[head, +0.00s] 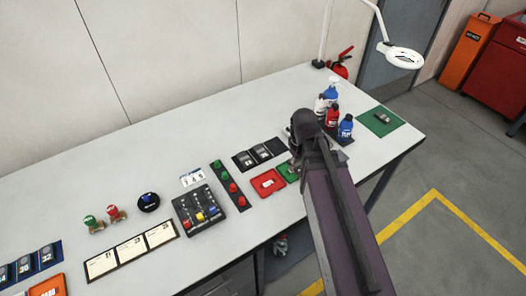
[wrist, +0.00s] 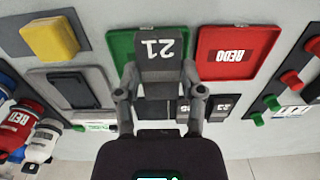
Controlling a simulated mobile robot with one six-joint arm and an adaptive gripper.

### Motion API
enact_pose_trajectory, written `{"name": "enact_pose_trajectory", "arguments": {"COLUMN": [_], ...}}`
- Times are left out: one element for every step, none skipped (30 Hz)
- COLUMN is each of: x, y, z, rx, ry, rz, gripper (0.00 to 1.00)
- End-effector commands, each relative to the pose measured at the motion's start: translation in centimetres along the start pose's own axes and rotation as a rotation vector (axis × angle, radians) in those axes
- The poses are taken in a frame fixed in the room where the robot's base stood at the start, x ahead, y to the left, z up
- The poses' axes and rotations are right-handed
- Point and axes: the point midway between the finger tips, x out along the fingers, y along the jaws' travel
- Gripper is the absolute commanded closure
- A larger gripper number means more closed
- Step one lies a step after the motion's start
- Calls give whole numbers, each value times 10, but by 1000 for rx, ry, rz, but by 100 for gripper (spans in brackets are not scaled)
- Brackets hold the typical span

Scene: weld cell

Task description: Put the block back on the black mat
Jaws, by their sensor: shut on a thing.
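My gripper (wrist: 160,74) is shut on a grey block (wrist: 160,48) marked 21, seen upside down in the wrist view. The block appears over the green tray (wrist: 121,42); its height above it is hard to tell. A row of black mats shows beyond the block. The nearer mats in the row carry dark numbered blocks (wrist: 222,106). The mat at the row's end (wrist: 152,110) looks bare, though the block and gripper partly cover it. In the head view, this bare black mat (head: 277,146) lies just left of my gripper (head: 293,163), which hides the held block.
The red REDO tray (wrist: 240,50) is beside the green tray. A yellow block (wrist: 49,39) and a dark block (wrist: 75,89) lie nearby. Bottles (head: 346,128) stand close behind my arm. A control box (head: 200,212) is at left. Open table lies along the back.

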Motion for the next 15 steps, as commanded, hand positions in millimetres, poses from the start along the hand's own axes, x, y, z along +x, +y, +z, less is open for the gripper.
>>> {"name": "enact_pose_trajectory", "arguments": {"x": [0,0,1,1,2,2,3,3,4,4,5,6,6,7,8], "y": [1,1,2,2,3,4,5,6,7,8,9,10,11,12,13], "z": [-3,-5,-8,-11,-15,-20,-25,-30,-37,-42,-48,-56,-61,-67,-74], "rx": [0,0,0,0,0,0,0,0,1,1,1,0,0,0,0], "ry": [0,0,0,0,0,0,0,0,0,0,0,0,0,0,0], "rz": [0,0,0,0,0,0,0,0,0,0,0,0,0,0,0], "gripper": [100,100,100,100,100,100,100,100,100,100,100,100,100,100,100]}}
